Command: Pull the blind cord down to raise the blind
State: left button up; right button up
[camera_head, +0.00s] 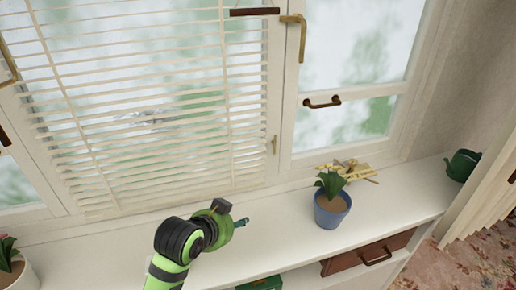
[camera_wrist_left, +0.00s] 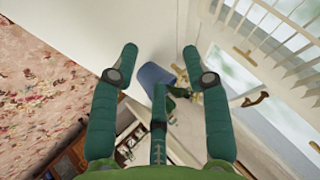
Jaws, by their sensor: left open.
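The blind (camera_head: 150,125) has pale horizontal slats and hangs lowered over the left window; part of it also shows in the wrist view (camera_wrist_left: 268,28). Thin vertical strings run through its slats. I cannot tell a separate pull cord from them. My left gripper (camera_head: 242,222) is low in front of the blind, above the white sill. In the wrist view my left gripper (camera_wrist_left: 158,56) has its teal fingers spread, with nothing between them. My right gripper is in neither view.
A blue pot with a plant (camera_head: 332,208) stands on the white sill (camera_head: 285,230), right of my left gripper. A yellow object (camera_head: 348,170) lies behind it. A green watering can (camera_head: 462,165) is far right. A potted plant (camera_head: 12,270) is lower left.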

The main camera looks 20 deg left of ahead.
aim_at(255, 14)
pick_arm(q)
jog(key=w+r+m+t+h, duration=0.1)
jog(key=w+r+m+t, duration=0.3)
jog(key=r, duration=0.6)
jog(key=w+r+m+t, duration=0.1)
jog(key=w+r+m, duration=0.1)
jog(key=w+r, duration=0.55)
notch_tip(255, 14, up, 24)
jog(key=m+t+h, duration=0.2)
jog(key=m+t, duration=0.3)
jog(key=m, duration=0.2)
jog(key=p+x, duration=0.1)
jog(key=x, duration=0.1)
jog(key=p+x, duration=0.2)
jog(key=x, duration=0.1)
jog(key=shift+a+r, duration=0.15)
jog(key=shift+r, duration=0.05)
jog(key=shift+w, duration=0.55)
jog(key=shift+f, duration=0.1)
grip_shut()
